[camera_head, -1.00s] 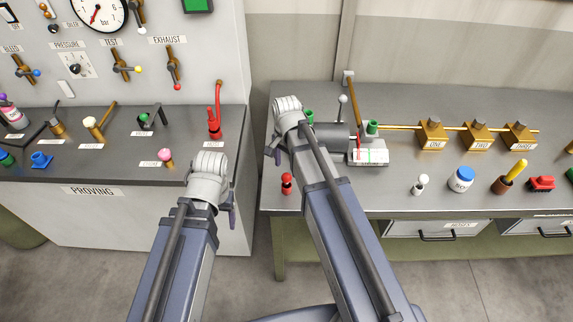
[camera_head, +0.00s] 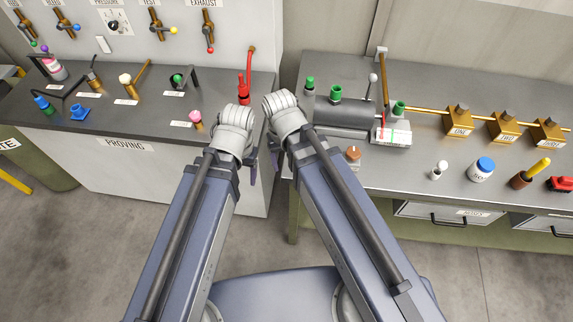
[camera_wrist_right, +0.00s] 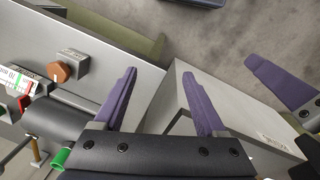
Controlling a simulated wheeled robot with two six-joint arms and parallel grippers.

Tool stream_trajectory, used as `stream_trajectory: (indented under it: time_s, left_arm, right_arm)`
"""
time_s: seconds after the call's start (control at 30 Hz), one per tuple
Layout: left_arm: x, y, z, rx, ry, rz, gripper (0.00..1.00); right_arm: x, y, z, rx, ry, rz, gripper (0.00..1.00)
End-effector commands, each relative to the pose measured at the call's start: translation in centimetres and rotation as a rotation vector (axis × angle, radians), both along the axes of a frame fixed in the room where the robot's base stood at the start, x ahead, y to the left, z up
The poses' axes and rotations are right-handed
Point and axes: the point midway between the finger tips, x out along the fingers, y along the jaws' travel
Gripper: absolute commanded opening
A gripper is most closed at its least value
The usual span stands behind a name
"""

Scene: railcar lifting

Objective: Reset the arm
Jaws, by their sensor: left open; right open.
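My left gripper (camera_head: 252,168) hangs at the end of its arm, low in front of the proving bench, with purple fingers partly hidden by the wrist. My right gripper (camera_head: 275,155) is close beside it, to its right, mostly hidden behind its own wrist. In the right wrist view its two purple fingers stand apart with nothing between them (camera_wrist_right: 160,78). The left gripper's purple finger (camera_wrist_right: 280,82) shows at the right of that view. Both grippers are open and empty.
The proving bench (camera_head: 60,125) with its red lever (camera_head: 243,90) is at the left. The right bench (camera_head: 400,180) carries a grey cylinder (camera_head: 345,117), an orange-brown knob (camera_head: 353,153), brass blocks (camera_head: 458,121) and a blue-lidded jar (camera_head: 481,170). A gap separates the benches.

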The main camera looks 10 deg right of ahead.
Motion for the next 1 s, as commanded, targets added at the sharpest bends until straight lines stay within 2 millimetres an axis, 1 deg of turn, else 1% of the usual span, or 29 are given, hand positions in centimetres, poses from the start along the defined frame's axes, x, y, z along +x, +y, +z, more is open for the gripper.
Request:
stream_trajectory:
  time_s: [0.03, 0.13, 0.27, 0.47, 0.57, 0.67, 0.9, 1.0]
  left_arm:
    - [0.0, 0.0, 0.0, 0.000, 0.000, 0.000, 0.71]
    - [0.0, 0.0, 0.0, 0.000, 0.000, 0.000, 0.71]
    - [0.0, 0.0, 0.0, 0.000, 0.000, 0.000, 0.71]
    - [0.0, 0.0, 0.0, 0.000, 0.000, 0.000, 0.71]
    - [0.0, 0.0, -0.5, 0.000, 0.000, 0.000, 0.71]
    - [0.0, 0.0, -1.8, 0.000, 0.000, -0.001, 0.71]
    - [0.0, 0.0, -7.0, 0.001, 0.000, -0.006, 0.71]
    - [0.0, 0.0, -8.0, 0.002, 0.000, -0.007, 0.71]
  right_arm:
    - [-1.5, 0.6, 0.0, -0.006, 0.007, 0.091, 0.73]
    - [-2.7, 1.2, 0.0, -0.015, 0.020, 0.213, 0.73]
    - [-3.0, 1.4, 0.1, -0.018, 0.025, 0.262, 0.73]
    - [-2.9, 1.4, 0.0, -0.018, 0.025, 0.260, 0.73]
    - [-2.9, 1.4, -0.4, -0.017, 0.025, 0.260, 0.73]
    - [-2.9, 1.4, -1.8, -0.017, 0.025, 0.260, 0.73]
    - [-2.9, 1.4, -7.0, -0.018, 0.025, 0.263, 0.73]
    - [-2.9, 1.3, -8.0, -0.019, 0.025, 0.265, 0.73]
